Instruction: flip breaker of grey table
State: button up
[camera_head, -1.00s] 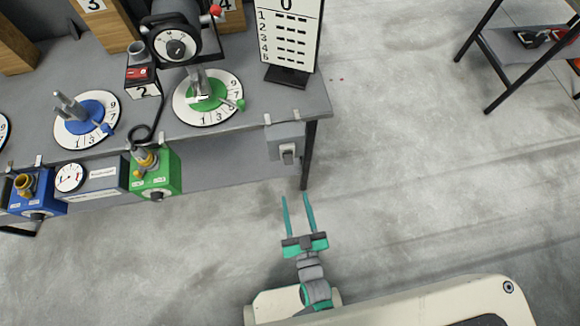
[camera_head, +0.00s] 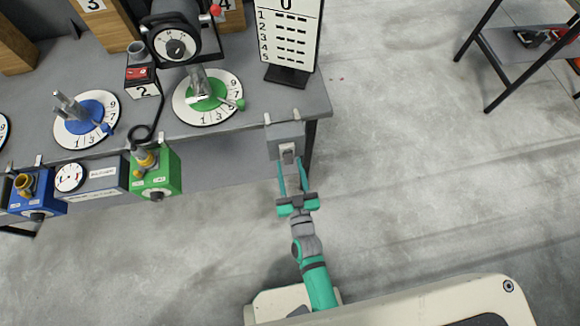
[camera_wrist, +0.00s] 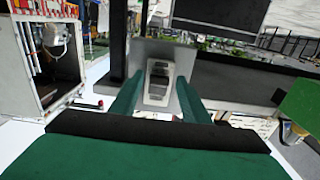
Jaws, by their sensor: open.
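The grey table (camera_head: 262,128) stands at the left in the head view. The breaker (camera_head: 286,134) is a grey box with a pale switch (camera_head: 287,149), fixed to the table's front right corner. In the wrist view the breaker's light switch face (camera_wrist: 158,84) shows straight ahead, between my fingers. My gripper (camera_head: 291,167) is open and empty, its green fingertips close to the breaker, just in front of and below it. My open fingers also show in the wrist view (camera_wrist: 160,90). I cannot tell whether they touch the switch, nor which way it is set.
A green box (camera_head: 155,172), a gauge box (camera_head: 95,180) and a blue box (camera_head: 32,195) hang along the table's front edge. Numbered dials (camera_head: 207,97) and a white sign (camera_head: 288,35) stand on top. The floor (camera_head: 420,180) to the right is clear, up to a black-legged shelf (camera_head: 505,65).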

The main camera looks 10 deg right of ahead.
jog(key=shift+w, duration=0.15)
jog(key=c, duration=1.1)
jog(key=shift+o, duration=0.2)
